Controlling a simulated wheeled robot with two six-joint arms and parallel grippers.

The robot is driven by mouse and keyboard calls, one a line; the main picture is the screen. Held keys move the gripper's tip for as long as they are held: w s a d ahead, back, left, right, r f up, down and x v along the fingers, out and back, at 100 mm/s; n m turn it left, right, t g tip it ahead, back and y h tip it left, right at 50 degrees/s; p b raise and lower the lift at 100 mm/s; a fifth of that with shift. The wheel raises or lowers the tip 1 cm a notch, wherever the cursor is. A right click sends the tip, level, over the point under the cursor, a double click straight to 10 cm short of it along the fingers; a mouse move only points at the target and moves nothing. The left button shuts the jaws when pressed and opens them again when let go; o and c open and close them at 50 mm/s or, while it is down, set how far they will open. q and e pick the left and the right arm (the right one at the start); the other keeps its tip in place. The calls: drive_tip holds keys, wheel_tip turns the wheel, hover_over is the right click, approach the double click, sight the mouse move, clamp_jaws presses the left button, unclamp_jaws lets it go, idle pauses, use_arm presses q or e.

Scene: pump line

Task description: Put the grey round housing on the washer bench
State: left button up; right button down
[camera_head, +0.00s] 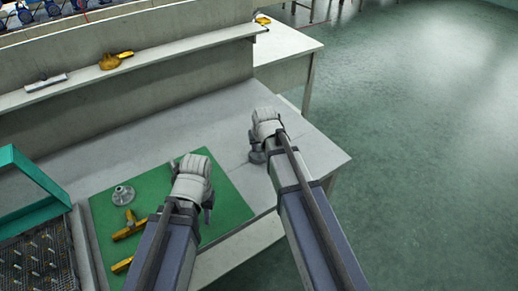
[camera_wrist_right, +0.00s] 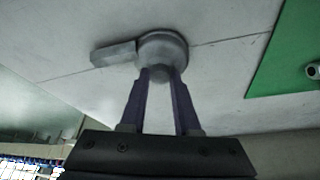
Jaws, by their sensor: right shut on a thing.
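The grey round housing (camera_wrist_right: 165,46), with a block-like arm sticking out to one side, is between the fingertips of my right gripper (camera_wrist_right: 160,80) in the right wrist view. In the head view the housing (camera_head: 257,157) shows partly below my right gripper (camera_head: 262,143), at the right part of the grey bench top (camera_head: 228,112). It is at or just above the surface; I cannot tell if it touches. My left gripper (camera_head: 196,196) is over the green mat (camera_head: 232,207); its fingers are mostly hidden, and I see nothing held in it.
A grey flanged part (camera_head: 123,195) and a yellow T-shaped part (camera_head: 129,225) lie on the mat. A dark rack (camera_head: 38,262) and green bin (camera_head: 25,190) stand at left. A ledge (camera_head: 160,55) behind carries a yellow part (camera_head: 113,61). Another table (camera_head: 285,42) stands beyond.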

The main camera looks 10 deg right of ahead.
use_arm(q)
drive_tip(key=shift+f, duration=0.1)
use_arm(e)
drive_tip(key=shift+f, duration=0.15)
use_arm(q)
drive_tip(key=shift+f, duration=0.1)
use_arm(e)
drive_tip(key=c, duration=1.1)
unclamp_jaws()
drive_tip(key=o, duration=0.5)
use_arm(q)
drive_tip(key=shift+r, duration=0.3)
use_arm(e)
drive_tip(key=shift+r, duration=0.25)
drive_tip(key=p+v, duration=1.1)
drive_tip(key=v, duration=0.1)
use_arm(q)
wheel_tip(320, 180, up, 11)
use_arm(e)
drive_tip(key=s+a+n+g, duration=0.1)
drive_tip(key=s+a, duration=0.2)
drive_tip(key=s, duration=0.3)
drive_tip(key=s+a+f+n+g, duration=0.1)
drive_tip(key=s+a+g, duration=0.1)
drive_tip(key=s+a, duration=0.2)
drive_tip(key=s+a+n+g+h, duration=0.1)
drive_tip(key=s+a+n+g, duration=0.1)
drive_tip(key=s, duration=0.6)
drive_tip(key=shift+a+f, duration=0.35)
drive_tip(key=shift+a, duration=0.5)
